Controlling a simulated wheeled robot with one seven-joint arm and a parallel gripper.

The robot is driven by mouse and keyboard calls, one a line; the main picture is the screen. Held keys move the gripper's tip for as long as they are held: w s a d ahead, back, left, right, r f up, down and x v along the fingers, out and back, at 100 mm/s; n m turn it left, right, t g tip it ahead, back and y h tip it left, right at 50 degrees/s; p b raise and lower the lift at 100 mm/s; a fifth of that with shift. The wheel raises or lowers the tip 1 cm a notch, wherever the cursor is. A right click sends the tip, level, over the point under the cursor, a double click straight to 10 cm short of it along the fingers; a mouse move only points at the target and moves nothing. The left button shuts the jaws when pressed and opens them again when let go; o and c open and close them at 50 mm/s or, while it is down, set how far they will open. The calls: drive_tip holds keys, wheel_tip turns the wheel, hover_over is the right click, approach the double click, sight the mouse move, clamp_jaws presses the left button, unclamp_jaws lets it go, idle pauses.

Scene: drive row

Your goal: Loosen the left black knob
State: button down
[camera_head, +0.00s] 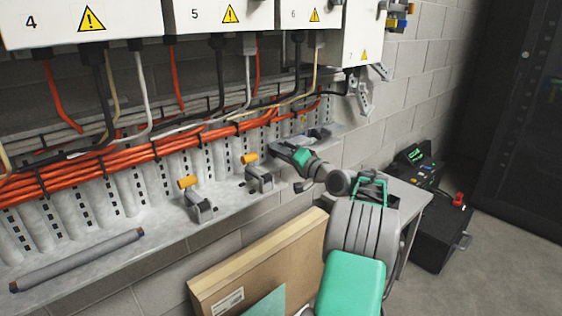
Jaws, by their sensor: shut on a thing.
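My gripper (282,149) is at the end of my arm, low over the right part of the grey metal ledge, just right of the second clamp. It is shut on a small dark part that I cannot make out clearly. The part is small and partly hidden by the gripper and wrist. I cannot tell for sure whether it is the left black knob, and no other black knob shows plainly. Two grey metal clamps with orange-yellow ends stand on the ledge: one nearer (201,207), one farther (262,182).
A grey rod (80,260) lies on the ledge (150,252) at the left. Orange cables (90,168) run along the wall under white numbered boxes (215,16). A cardboard panel (255,262) leans below the ledge. A black case (440,235) stands on the floor at right.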

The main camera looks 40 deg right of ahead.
drive_tip(key=n+b, duration=0.2)
drive_tip(key=n, duration=0.1)
drive_tip(key=shift+f+b, duration=0.2)
drive_tip(key=shift+b, duration=0.2)
drive_tip(key=shift+n, duration=0.3)
drive_tip(key=c, duration=1.5)
unclamp_jaws()
drive_tip(key=shift+r, duration=0.15)
drive_tip(key=shift+o, duration=0.2)
drive_tip(key=shift+s, duration=0.1)
drive_tip(key=s, duration=0.7)
drive_tip(key=shift+s+d+p, duration=0.15)
drive_tip(key=shift+s+p, duration=0.2)
drive_tip(key=shift+p, duration=0.05)
